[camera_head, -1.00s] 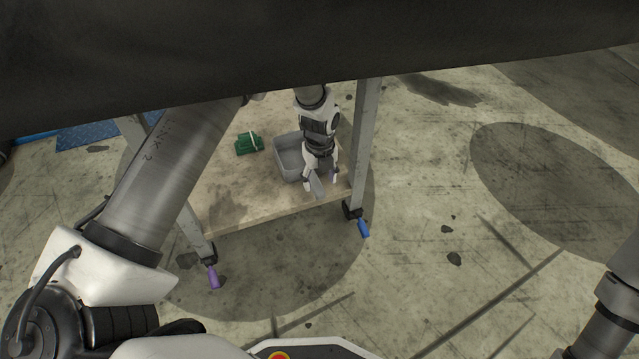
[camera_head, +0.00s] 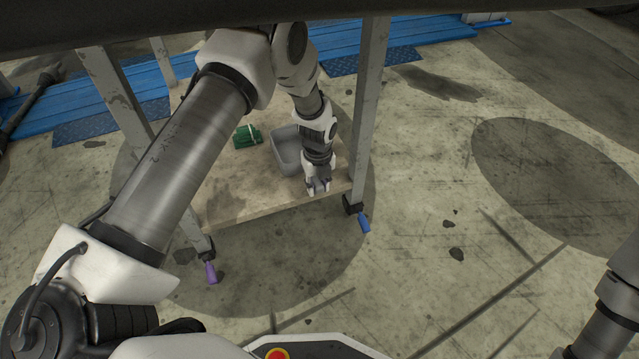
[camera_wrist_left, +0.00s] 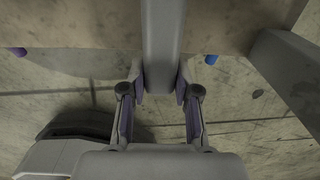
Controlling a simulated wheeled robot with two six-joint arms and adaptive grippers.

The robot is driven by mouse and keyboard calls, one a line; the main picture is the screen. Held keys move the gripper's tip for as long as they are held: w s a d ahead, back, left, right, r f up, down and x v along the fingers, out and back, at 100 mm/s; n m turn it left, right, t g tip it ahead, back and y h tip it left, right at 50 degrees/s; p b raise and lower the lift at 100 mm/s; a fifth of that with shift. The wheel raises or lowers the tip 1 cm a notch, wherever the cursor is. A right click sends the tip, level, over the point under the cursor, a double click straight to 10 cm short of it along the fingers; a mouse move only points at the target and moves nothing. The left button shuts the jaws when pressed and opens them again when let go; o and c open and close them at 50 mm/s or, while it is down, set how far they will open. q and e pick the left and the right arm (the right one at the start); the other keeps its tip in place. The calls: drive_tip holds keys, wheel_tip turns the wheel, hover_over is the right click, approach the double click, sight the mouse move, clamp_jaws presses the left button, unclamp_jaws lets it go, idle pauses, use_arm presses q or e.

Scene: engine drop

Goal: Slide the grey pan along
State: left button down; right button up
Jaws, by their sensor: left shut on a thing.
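The grey pan (camera_head: 286,152) is an open, box-like tray on the lower wooden shelf (camera_head: 240,205) of a metal-legged cart. My left gripper (camera_head: 318,190) points down at the pan's near right side and partly hides it. In the left wrist view, my left gripper (camera_wrist_left: 160,92) has a finger on each side of a narrow grey part of the pan (camera_wrist_left: 162,45) and is shut on it. My right gripper is out of view; only part of that arm shows at the lower right.
A small green object (camera_head: 247,136) sits left of the pan. Cart legs stand at left (camera_head: 118,95) and right (camera_head: 368,110) of my arm. Open floor lies to the right.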

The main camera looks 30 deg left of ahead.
use_arm(q)
drive_tip(key=s+a+p, duration=1.2)
drive_tip(key=s+p, duration=0.1)
drive_tip(key=p, duration=0.2)
drive_tip(key=shift+s+a+p, duration=0.2)
drive_tip(key=shift+s+p, duration=0.1)
drive_tip(key=shift+s, duration=0.1)
drive_tip(key=c, duration=0.8)
unclamp_jaws()
drive_tip(key=shift+o, duration=0.2)
